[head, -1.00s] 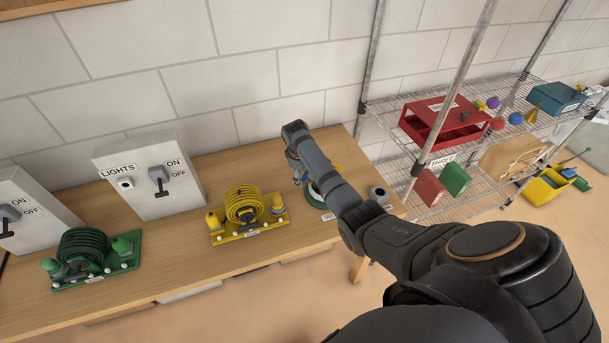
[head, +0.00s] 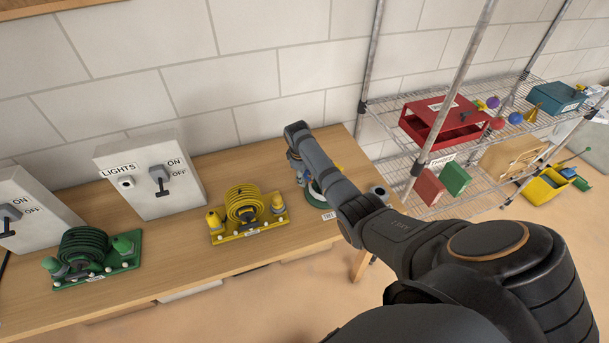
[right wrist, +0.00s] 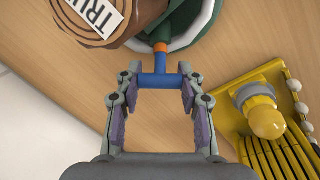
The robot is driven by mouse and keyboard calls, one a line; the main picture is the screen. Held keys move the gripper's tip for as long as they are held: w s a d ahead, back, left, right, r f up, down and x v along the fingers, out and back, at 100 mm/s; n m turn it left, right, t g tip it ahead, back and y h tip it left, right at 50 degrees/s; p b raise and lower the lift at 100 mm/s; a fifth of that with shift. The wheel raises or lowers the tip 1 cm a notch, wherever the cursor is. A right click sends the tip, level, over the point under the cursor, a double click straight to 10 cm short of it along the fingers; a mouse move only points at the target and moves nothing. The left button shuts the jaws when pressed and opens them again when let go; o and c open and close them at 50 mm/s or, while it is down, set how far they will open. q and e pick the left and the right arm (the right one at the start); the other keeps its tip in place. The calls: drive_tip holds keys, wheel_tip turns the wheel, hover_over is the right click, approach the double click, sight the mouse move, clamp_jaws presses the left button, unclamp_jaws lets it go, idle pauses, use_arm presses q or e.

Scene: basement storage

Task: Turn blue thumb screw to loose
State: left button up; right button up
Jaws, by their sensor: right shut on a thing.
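In the head view my right gripper (head: 303,172) is over the right part of the bench, and my arm hides much of the fixture and the screw. My left gripper is not in view.
A yellow coiled-hose board (head: 280,219) lies left of my gripper, also close in the right wrist view (right wrist: 231,122). A green coil board (head: 120,262), switch boxes (head: 130,205), a brown labelled piece (right wrist: 75,22) and a wire shelf (head: 470,199) stand around.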

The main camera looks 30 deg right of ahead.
drive_tip(key=shift+n+y, duration=0.4)
drive_tip(key=shift+n, duration=0.1)
drive_tip(key=shift+f+n+g+b, duration=0.2)
drive_tip(key=shift+n+g+b, duration=0.2)
drive_tip(key=shift+b, duration=0.05)
drive_tip(key=shift+n+y+b, duration=0.3)
drive_tip(key=shift+y+b, duration=0.05)
drive_tip(key=shift+y, duration=0.05)
drive_tip(key=shift+g, duration=0.3)
drive_tip(key=shift+r, duration=0.15)
drive_tip(key=o, duration=1.2)
